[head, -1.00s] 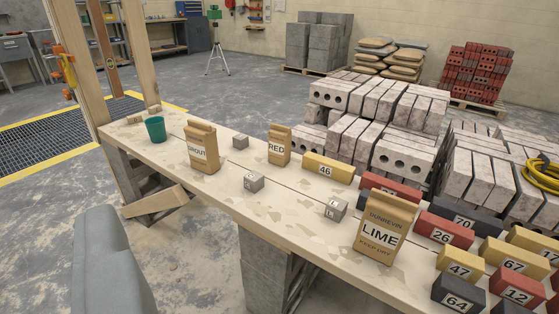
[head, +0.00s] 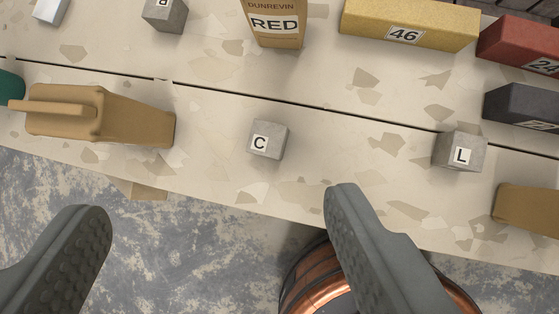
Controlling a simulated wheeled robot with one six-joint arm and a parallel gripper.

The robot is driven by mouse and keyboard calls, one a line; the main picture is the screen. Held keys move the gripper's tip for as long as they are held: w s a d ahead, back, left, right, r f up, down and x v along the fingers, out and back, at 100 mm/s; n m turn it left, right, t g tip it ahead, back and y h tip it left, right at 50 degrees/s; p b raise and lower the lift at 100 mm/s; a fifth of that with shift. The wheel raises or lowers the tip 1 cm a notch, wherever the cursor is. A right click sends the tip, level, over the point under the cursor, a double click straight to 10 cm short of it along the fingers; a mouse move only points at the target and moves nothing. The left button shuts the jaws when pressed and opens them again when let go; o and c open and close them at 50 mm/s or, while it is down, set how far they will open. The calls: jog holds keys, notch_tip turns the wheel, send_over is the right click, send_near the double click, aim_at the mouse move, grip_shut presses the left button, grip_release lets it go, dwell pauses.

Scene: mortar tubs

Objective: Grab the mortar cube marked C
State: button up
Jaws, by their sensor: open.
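The mortar cube marked C (head: 268,140) is a small grey block on the pale plank bench (head: 215,170), near its front edge, with its letter facing up toward me. My gripper (head: 215,215) is open and empty, its two grey fingers in the lower part of the view. The cube lies beyond the fingertips, between their lines and nearer the right finger's side, and nothing touches it. Similar grey cubes stand on the bench: one marked L (head: 460,151) to the right, and one at the top left (head: 165,14) whose letter appears upside down.
The RED bag (head: 275,25), yellow block 46 (head: 410,22), red block 24 (head: 525,42) and a dark block (head: 522,105) line the back. A copper-coloured round object (head: 330,297) sits below the bench edge.

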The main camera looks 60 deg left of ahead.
jog(key=w+f+m+g, duration=0.3)
jog(key=w+f+g, duration=0.4)
jog(key=f, duration=0.4)
send_near(266, 139)
jog(key=f, duration=0.5)
jog(key=shift+w+d+f, duration=0.1)
jog(key=shift+w+f, duration=0.05)
jog(key=shift+w, duration=0.05)
jog(key=shift+s+f, duration=0.15)
jog(key=shift+f, duration=1.2)
jog(key=shift+s+f, duration=0.15)
jog(key=shift+f, duration=1.2)
jog(key=shift+c, duration=0.4)
jog(key=c, duration=1.2)
jog(key=shift+o, duration=0.2)
jog(key=shift+r, duration=0.1)
